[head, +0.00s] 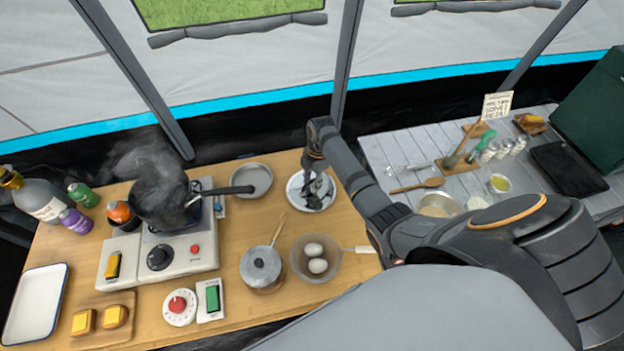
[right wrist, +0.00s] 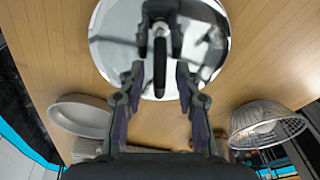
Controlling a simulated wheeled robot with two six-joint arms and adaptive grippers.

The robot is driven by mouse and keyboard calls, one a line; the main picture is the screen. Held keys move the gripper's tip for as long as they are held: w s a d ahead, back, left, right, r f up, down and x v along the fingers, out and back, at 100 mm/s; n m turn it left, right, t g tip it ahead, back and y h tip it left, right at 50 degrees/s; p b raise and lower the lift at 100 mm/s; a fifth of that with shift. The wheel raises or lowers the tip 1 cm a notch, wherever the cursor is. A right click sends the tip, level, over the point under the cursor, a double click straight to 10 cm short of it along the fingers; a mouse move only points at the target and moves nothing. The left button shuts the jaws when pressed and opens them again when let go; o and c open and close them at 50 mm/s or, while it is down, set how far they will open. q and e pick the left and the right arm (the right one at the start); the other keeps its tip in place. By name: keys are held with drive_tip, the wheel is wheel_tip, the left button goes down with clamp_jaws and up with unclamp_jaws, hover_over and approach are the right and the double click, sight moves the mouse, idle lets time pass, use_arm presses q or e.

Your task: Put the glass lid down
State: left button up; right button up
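The glass lid (head: 296,190) lies as a pale round disc on the wooden table, between the grey bowl and the right-hand table. My right gripper (head: 318,190) is just above it and hides part of it. In the right wrist view the lid (right wrist: 112,42) is seen from above, with a dark handle (right wrist: 160,66) at its middle. The fingers of my right gripper (right wrist: 160,76) are apart, one on each side of the handle, with gaps between. My left gripper is not in view.
A steaming black pan (head: 152,200) stands on the stove (head: 125,262); its handle points toward a grey bowl (head: 250,181). A small saucepan (head: 262,266) and a strainer with two eggs (head: 333,265) are in front of the lid. A white tray (head: 36,303) is at far left.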

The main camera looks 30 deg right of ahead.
wheel_tip(320, 180, up, 12)
drive_tip(key=d+b, duration=0.1)
drive_tip(key=b, duration=0.1)
drive_tip(key=shift+w+d, duration=0.2)
drive_tip(key=shift+d, duration=0.15)
